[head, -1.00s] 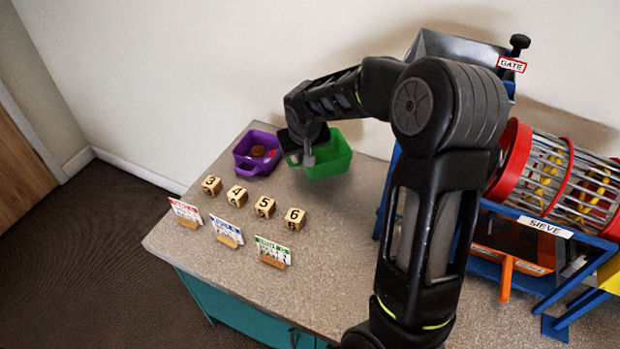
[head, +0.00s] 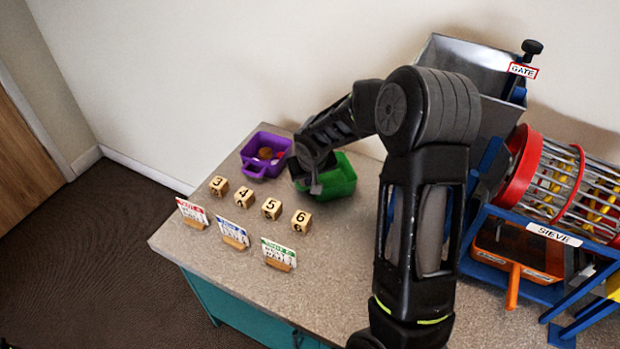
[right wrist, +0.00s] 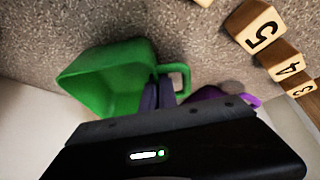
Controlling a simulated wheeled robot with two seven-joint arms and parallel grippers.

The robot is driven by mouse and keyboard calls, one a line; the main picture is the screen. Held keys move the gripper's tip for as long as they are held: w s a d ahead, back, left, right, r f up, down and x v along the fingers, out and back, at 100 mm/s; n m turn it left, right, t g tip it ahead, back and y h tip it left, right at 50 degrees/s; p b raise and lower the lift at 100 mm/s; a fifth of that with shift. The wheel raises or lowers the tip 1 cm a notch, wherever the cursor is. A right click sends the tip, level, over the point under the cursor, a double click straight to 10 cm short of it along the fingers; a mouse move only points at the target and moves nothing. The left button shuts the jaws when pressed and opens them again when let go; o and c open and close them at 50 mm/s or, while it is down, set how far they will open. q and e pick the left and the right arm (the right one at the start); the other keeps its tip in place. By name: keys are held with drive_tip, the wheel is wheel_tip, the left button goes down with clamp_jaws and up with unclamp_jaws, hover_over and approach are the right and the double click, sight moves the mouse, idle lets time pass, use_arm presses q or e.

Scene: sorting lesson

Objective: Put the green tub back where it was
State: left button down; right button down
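The green tub (head: 338,180) is at the back of the table, right of the purple tub (head: 252,165). It looks upright and empty as far as I can see; my arm covers part of it. My right gripper (head: 315,188) is at the tub's handle. In the right wrist view the green tub (right wrist: 105,75) lies in front of the fingers (right wrist: 158,96), which are closed together at its looped handle. The tub is on the table or just above it; I cannot tell which. My left gripper is not in view.
Number blocks (head: 271,208) stand in a row in front of the tubs, with small label cards (head: 232,232) before them. The purple tub holds small pieces. A sieve drum (head: 560,180) on a blue frame stands right. The table front is clear.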

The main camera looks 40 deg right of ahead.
drive_tip(key=shift+f, duration=0.2)
drive_tip(key=c, duration=1.7)
unclamp_jaws()
drive_tip(key=shift+r, duration=0.1)
drive_tip(key=shift+r, duration=0.25)
drive_tip(key=v, duration=1.1)
drive_tip(key=shift+s+a+r, duration=0.15)
drive_tip(key=shift+s+r, duration=0.05)
drive_tip(key=shift+r, duration=0.15)
